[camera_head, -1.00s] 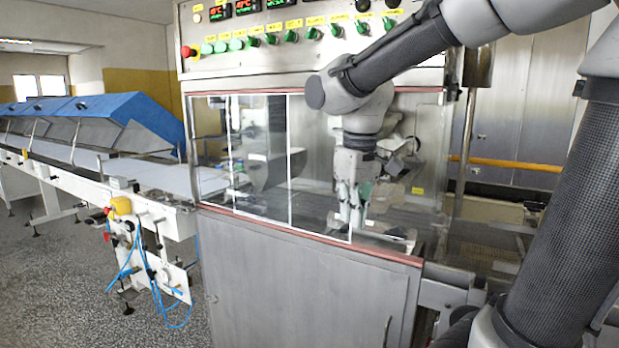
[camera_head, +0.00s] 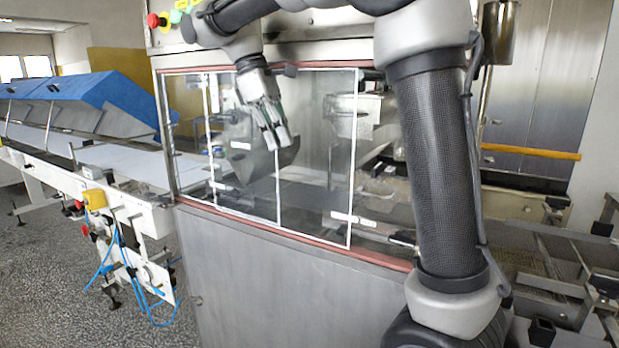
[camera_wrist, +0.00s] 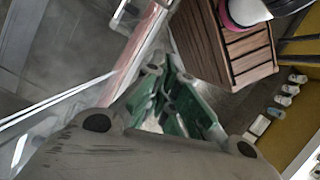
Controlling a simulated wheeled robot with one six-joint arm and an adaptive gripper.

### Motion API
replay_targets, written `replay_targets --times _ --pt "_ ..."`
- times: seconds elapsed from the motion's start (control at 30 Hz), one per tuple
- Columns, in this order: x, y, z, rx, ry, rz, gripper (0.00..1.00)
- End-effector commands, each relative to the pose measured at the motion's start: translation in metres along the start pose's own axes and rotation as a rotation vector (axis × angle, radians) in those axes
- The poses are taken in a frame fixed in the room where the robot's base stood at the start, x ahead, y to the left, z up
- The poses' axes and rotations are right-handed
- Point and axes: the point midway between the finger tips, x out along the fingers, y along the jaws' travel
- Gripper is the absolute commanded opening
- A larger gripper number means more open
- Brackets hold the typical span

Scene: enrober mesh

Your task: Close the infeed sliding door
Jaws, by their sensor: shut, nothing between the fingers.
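The sliding door is clear panels with thin white frames (camera_head: 278,195) on the front of the steel enrober, running between red-brown rails. White uprights show left of centre, at the middle and right of centre. The opening right of the last upright looks uncovered; I cannot tell whether the far left part is covered. My gripper (camera_head: 277,146) points down in front of the panels, near the middle upright, fingers together and empty. Contact with the panel cannot be told. In the wrist view the green-sided fingers (camera_wrist: 170,105) show beside the reddish rail (camera_wrist: 135,50) and white frame edges.
A conveyor (camera_head: 110,165) with blue covers (camera_head: 95,95) joins the machine at the left. A yellow box (camera_head: 95,199) and blue hoses hang at its end. A mesh conveyor (camera_head: 540,255) lies at the right.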

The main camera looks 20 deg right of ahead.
Motion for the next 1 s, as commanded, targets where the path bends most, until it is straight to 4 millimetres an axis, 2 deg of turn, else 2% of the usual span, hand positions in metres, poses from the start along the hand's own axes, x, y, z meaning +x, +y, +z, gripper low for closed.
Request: replay_targets --times 0.47,0.6,0.7,1.0 --pt "0.094 0.0 0.003 0.003 0.001 -0.001 0.0" --pt "0.101 0.0 0.023 0.004 0.002 -0.001 0.0" --pt "0.104 0.0 0.031 0.004 0.003 0.0 0.0" --pt "0.107 0.0 0.036 0.003 0.002 0.0 0.0"
